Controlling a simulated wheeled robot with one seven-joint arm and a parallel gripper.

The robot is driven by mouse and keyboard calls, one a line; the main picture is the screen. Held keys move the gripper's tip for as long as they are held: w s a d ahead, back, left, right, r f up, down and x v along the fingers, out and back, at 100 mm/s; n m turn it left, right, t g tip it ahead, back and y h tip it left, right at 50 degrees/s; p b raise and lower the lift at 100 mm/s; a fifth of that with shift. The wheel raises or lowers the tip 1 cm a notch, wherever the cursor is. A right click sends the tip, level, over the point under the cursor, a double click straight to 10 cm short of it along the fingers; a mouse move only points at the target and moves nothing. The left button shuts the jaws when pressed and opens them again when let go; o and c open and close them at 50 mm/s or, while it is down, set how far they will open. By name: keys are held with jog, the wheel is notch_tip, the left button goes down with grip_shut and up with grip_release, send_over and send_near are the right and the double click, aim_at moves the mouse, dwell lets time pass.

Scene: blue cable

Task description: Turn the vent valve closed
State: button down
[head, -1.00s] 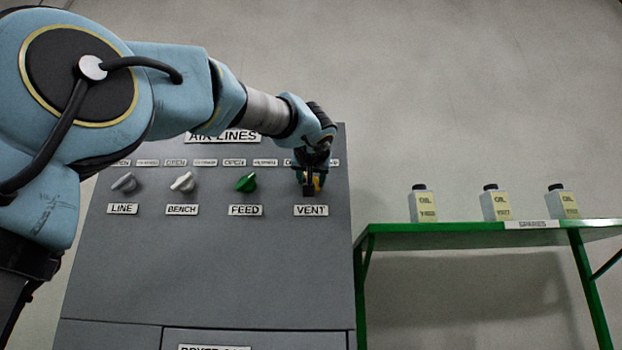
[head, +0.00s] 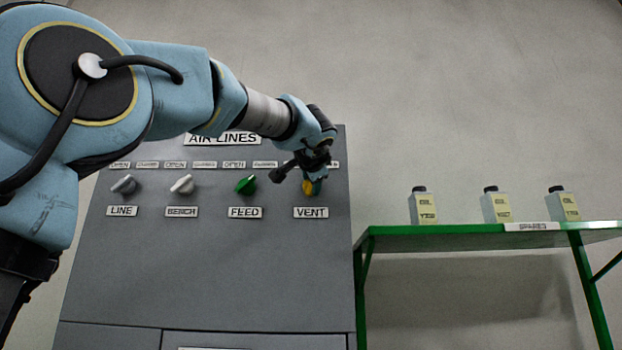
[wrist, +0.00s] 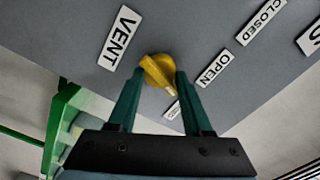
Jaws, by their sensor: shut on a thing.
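The vent valve is a yellow knob (head: 312,188) above the VENT plate (head: 310,212) at the right of the grey panel. In the wrist view the knob (wrist: 159,68) sits between the two green fingers of my gripper (wrist: 159,76), its pointer end toward the lower right. My gripper (head: 307,177) is shut on the knob, and its dark body is tilted in the head view, partly covering the knob. OPEN (wrist: 212,70) and CLOSED (wrist: 261,22) plates show in the wrist view. Another small plate (wrist: 172,112) is partly hidden by a finger.
A green FEED knob (head: 246,185), a white BENCH knob (head: 182,184) and a grey LINE knob (head: 124,184) are to the left on the panel (head: 210,270). A green shelf (head: 440,240) with three oil bottles (head: 495,206) stands at the right.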

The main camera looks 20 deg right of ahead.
jog(key=m+p, duration=0.1)
jog(key=m, duration=0.4)
jog(key=shift+r+m, duration=0.1)
jog(key=shift+m, duration=0.2)
jog(key=shift+a, duration=0.1)
dwell(0.3)
jog(key=shift+c, duration=1.4)
grip_release()
jog(key=b+v, duration=0.3)
jog(key=v, duration=0.8)
jog(key=shift+s+b, duration=0.3)
jog(key=shift+a, duration=0.15)
